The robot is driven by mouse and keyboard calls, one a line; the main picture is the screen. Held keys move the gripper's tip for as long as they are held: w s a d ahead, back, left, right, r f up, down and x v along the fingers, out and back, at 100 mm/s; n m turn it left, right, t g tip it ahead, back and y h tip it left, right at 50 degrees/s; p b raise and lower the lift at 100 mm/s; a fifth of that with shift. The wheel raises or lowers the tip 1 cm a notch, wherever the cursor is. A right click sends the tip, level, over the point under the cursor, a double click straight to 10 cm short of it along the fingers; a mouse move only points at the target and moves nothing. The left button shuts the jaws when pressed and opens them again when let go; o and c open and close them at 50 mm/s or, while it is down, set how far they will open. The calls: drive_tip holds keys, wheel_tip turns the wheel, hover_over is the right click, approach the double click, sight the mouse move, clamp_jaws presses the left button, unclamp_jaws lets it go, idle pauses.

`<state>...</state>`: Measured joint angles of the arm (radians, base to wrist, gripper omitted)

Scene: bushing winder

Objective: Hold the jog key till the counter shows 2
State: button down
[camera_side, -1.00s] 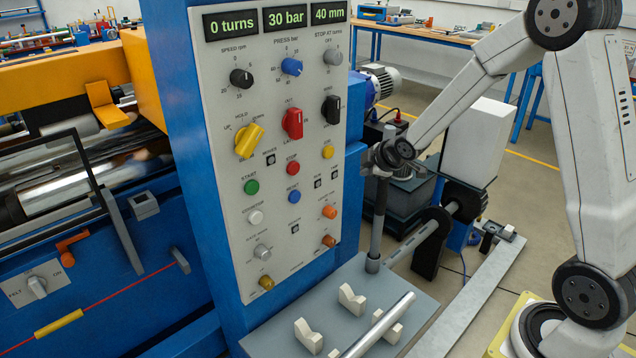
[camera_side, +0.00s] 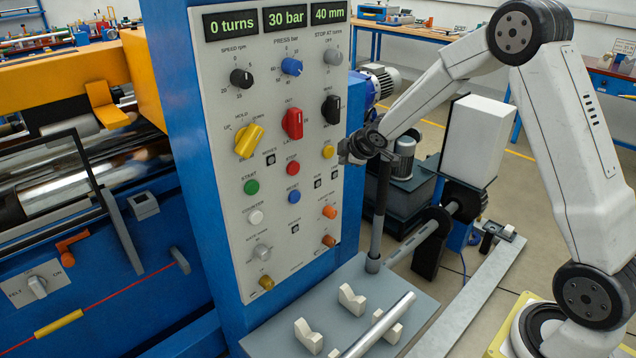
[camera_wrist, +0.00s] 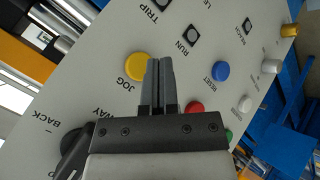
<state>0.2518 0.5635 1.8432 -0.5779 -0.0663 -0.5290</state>
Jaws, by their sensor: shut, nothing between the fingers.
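The jog key is a round yellow button on the grey control panel, labelled JOG in the wrist view (camera_wrist: 136,67). It also shows in the side view (camera_side: 328,152) on the right part of the panel. My gripper (camera_wrist: 160,64) is shut and empty; its fingertips point at the panel just right of the jog key in the wrist view and partly overlap its edge. In the side view my gripper (camera_side: 344,153) is close to the panel beside the key. I cannot tell whether the tips touch the panel. The counter display (camera_side: 231,24) reads 0 turns.
A red button (camera_wrist: 195,108) and a blue reset button (camera_wrist: 221,70) are near my fingers. A black knob (camera_side: 331,109) is above the jog key. A grey post (camera_side: 379,215) stands below my gripper on a shelf with pale V-blocks (camera_side: 352,299).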

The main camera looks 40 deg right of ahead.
sight(329, 152)
drive_tip(key=shift+w, duration=0.8)
drive_tip(key=shift+w, duration=0.45)
idle(6.8)
